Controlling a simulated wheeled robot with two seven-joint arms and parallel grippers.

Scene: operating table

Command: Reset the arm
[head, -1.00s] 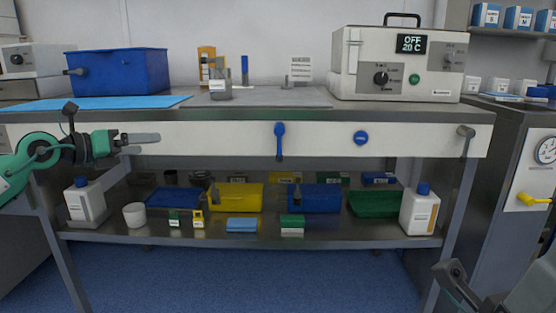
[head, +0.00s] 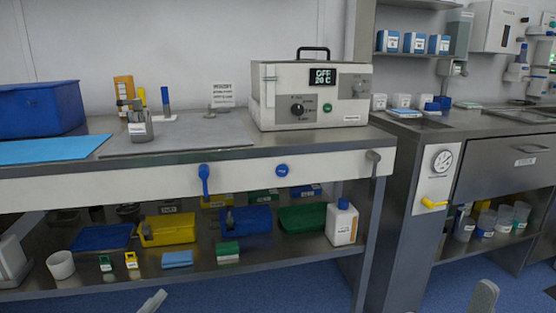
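The task names no object, only my arm. In the head view, a grey tip of my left gripper (head: 152,302) shows at the bottom edge, in front of the workbench and below its lower shelf. The rest of the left arm is out of the picture. A grey part that looks like my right gripper (head: 483,298) shows at the bottom right edge, in front of the right cabinet. Too little of either shows to tell open from shut. I see nothing held in the visible parts.
A steel workbench (head: 120,171) carries a blue bin (head: 38,108), a blue mat (head: 50,150) and an oven-like device (head: 310,95) reading OFF 20 C. Its lower shelf holds trays, small boxes and a white bottle (head: 342,223). A cabinet with a gauge (head: 442,160) and yellow lever (head: 433,204) stands right. Blue floor lies in front.

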